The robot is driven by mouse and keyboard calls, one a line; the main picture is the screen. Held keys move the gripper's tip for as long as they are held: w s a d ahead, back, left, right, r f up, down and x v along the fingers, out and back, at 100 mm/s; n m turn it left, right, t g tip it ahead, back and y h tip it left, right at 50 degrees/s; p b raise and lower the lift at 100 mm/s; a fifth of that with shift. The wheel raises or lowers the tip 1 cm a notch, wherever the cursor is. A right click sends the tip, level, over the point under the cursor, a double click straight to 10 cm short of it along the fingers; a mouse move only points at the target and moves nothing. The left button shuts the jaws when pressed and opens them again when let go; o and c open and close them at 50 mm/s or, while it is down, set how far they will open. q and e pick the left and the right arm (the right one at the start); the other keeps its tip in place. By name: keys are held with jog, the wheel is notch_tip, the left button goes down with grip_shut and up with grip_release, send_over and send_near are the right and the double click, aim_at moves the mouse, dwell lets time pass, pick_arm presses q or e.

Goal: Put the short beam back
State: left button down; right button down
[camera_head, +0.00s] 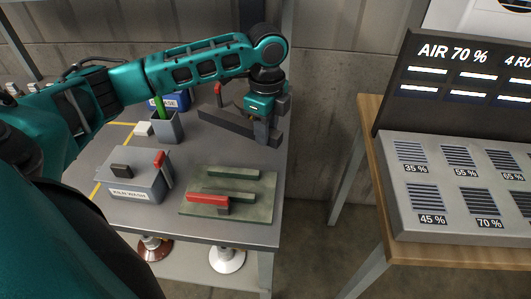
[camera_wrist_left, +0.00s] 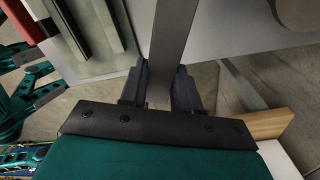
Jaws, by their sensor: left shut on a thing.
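My left gripper (camera_head: 262,132) is shut on a dark grey beam (camera_head: 222,126) over the far right part of the grey table (camera_head: 235,231). In the left wrist view the beam (camera_wrist_left: 171,45) runs upward in the picture from between the two fingers (camera_wrist_left: 158,88). I cannot tell whether the beam touches the table. A green board (camera_head: 255,190) near the table's front right carries green bars and a red-topped bar (camera_head: 207,198). My right gripper is not in view.
A grey labelled box (camera_head: 137,184) with a red handle stands left of the board. A grey cup (camera_head: 166,128) with a green item stands behind it. A slanted display panel (camera_head: 455,180) sits on a separate wooden table at right, across a gap.

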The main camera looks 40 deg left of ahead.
aim_at(266, 162)
pick_arm(q)
notch_tip(266, 162, down, 8)
jog(key=shift+r+b, duration=0.15)
jog(key=shift+b, duration=0.4)
jog(key=c, duration=1)
grip_release()
jog(key=shift+r, duration=0.15)
notch_tip(266, 162, up, 12)
jog(key=shift+f+p, duration=0.1)
jog(key=shift+p, duration=0.9)
